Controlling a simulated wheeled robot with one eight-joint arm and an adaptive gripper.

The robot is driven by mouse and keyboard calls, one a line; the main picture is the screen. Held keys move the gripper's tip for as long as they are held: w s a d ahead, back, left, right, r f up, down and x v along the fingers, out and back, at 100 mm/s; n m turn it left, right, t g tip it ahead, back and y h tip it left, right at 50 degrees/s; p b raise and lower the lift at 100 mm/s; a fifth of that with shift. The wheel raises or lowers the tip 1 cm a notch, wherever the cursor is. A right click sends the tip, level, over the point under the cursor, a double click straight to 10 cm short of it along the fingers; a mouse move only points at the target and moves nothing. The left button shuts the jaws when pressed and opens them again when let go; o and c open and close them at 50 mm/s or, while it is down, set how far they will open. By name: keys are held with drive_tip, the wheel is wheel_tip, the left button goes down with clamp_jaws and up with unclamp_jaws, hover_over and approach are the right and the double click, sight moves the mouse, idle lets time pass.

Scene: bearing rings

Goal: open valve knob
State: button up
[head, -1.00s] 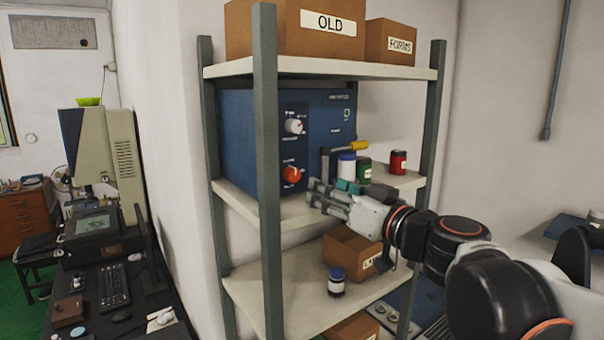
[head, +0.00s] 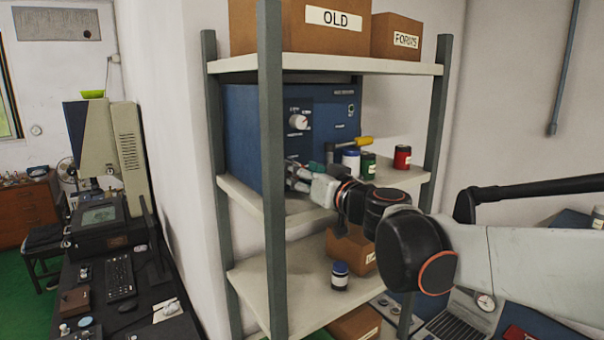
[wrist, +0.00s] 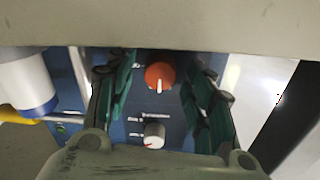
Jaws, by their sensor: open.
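The orange-red knob (wrist: 160,75) is on the blue panel in the wrist view, its white pointer line toward the bottom of that picture. A pale knob (wrist: 154,135) sits below it there; the head view shows this pale knob (head: 298,121) too. Their labels are too small to read, so I cannot tell which is named valve. My gripper (head: 293,176) is in front of the panel's lower part in the head view and hides the orange knob. In the wrist view its green fingers are apart on either side of the orange knob, with gaps visible.
The blue box (head: 240,140) stands on the middle shelf (head: 240,196). A yellow-handled lever (head: 352,142), a blue-capped white jar (head: 350,160), a green jar (head: 368,165) and a red jar (head: 402,156) are right of it. A grey front post (head: 270,200) stands close left of my gripper.

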drive_tip(key=c, duration=1.1)
drive_tip(key=shift+m, duration=0.4)
drive_tip(key=m+b, duration=0.1)
drive_tip(key=m, duration=0.2)
drive_tip(key=shift+m, duration=0.3)
drive_tip(key=m, duration=0.4)
drive_tip(key=shift+b, duration=0.35)
drive_tip(key=m, duration=0.4)
drive_tip(key=shift+m+b, duration=0.3)
drive_tip(key=shift+m, duration=0.1)
drive_tip(key=shift+d+m+g+b, duration=0.1)
drive_tip(key=shift+m+g+b, duration=0.2)
drive_tip(key=shift+m, duration=1.9)
